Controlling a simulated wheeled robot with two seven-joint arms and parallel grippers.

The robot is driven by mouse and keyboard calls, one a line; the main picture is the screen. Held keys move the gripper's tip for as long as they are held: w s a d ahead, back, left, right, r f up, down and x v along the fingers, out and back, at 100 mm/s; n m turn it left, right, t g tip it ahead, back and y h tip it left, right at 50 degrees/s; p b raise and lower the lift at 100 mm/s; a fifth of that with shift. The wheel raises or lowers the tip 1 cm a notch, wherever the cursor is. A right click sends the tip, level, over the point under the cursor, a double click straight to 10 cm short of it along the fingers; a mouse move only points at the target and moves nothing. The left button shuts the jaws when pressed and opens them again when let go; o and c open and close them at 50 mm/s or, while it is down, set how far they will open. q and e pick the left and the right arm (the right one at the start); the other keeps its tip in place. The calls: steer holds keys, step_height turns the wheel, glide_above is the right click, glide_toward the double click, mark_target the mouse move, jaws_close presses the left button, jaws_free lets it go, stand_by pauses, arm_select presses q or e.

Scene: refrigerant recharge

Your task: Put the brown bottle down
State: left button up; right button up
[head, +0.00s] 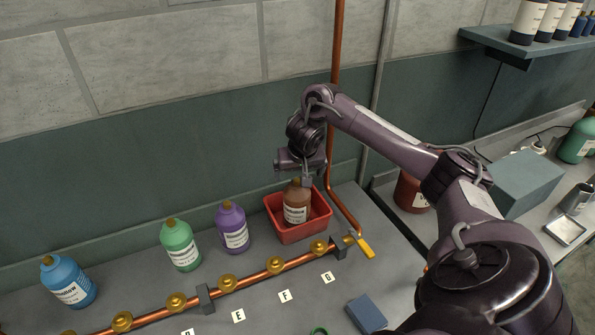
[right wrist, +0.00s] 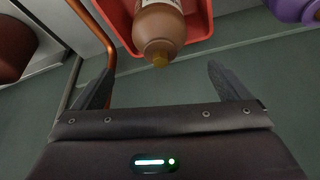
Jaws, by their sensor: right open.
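The brown bottle (head: 297,204) stands upright in the red tray (head: 318,224) at the back of the bench. It has a pale label and a yellowish cap. My right gripper (head: 306,180) is just above and beside the bottle's top in the head view. In the right wrist view my right gripper (right wrist: 160,85) has its two fingers wide apart, with the brown bottle (right wrist: 158,25) beyond the fingertips and clear of them. The red tray (right wrist: 200,22) shows behind the bottle there. My left gripper is in neither view.
A purple bottle (head: 232,227), a green bottle (head: 180,245) and a blue bottle (head: 68,282) stand left of the tray. A copper pipe with brass valves (head: 276,265) runs in front. A vertical copper pipe (head: 335,120) rises behind the tray. A blue block (head: 366,313) lies near the front.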

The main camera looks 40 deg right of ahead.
steer(key=p+v, duration=0.1)
steer(key=v, duration=0.2)
steer(key=shift+r, duration=0.1)
steer(key=shift+s, duration=0.1)
stand_by(0.5)
